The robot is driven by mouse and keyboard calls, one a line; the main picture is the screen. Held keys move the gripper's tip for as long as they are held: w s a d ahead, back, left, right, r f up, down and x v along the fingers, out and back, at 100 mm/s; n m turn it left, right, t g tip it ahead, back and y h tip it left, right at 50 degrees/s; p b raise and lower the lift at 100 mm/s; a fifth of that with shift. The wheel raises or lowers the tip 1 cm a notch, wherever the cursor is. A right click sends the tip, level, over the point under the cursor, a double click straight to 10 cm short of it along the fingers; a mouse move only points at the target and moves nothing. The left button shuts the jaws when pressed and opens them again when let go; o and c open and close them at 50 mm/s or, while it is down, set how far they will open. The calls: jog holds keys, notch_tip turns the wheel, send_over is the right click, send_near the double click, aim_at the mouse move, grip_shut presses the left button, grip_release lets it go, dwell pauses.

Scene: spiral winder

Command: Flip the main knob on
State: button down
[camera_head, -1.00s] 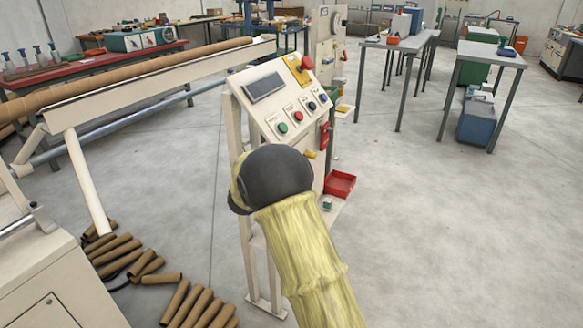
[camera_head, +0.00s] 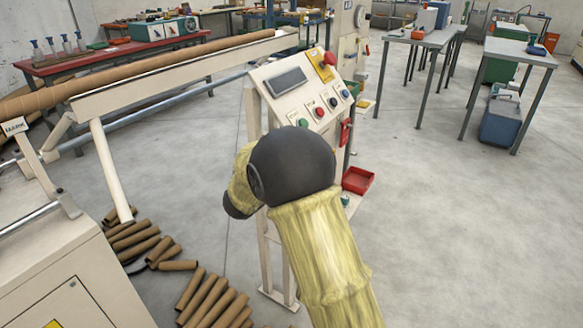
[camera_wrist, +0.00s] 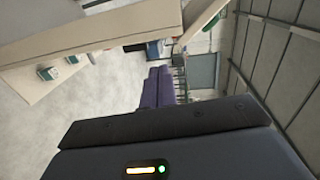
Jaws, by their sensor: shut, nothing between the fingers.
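The beige control panel (camera_head: 312,93) stands upright past my arm in the head view. Its sloped face carries a dark screen (camera_head: 287,82), a red mushroom button (camera_head: 329,58) on a yellow plate, and a row of small coloured buttons including a green one (camera_head: 303,123). A red part (camera_head: 346,132) sits on its right side. I cannot tell which of these is the main knob. My forearm and dark wrist joint cover the panel's lower part and hide my gripper there. In the wrist view my gripper (camera_wrist: 160,72) shows as shut purplish fingers, holding nothing.
A beige beam (camera_wrist: 120,30) crosses the upper left of the wrist view, close to the gripper. A red tray (camera_head: 358,180) is low beside the panel. Cardboard tubes (camera_head: 205,295) lie on the floor left of my arm. Open floor is on the right.

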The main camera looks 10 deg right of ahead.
jog(key=s+d+f+n+g+y, duration=0.1)
jog(key=s+f+n+g+y, duration=0.2)
jog(key=s+n, duration=0.5)
jog(key=s+f+n+g+y, duration=0.3)
jog(key=s+n, duration=0.6)
jog(key=s, duration=0.3)
jog(key=s+d+f+n+g+y, duration=0.1)
jog(key=s+f+n+g+y, duration=0.2)
jog(key=s+n, duration=0.6)
jog(key=shift+s+d+f+g+y, duration=0.35)
jog(key=shift+s+f+y, duration=0.15)
jog(key=shift+s+y, duration=0.4)
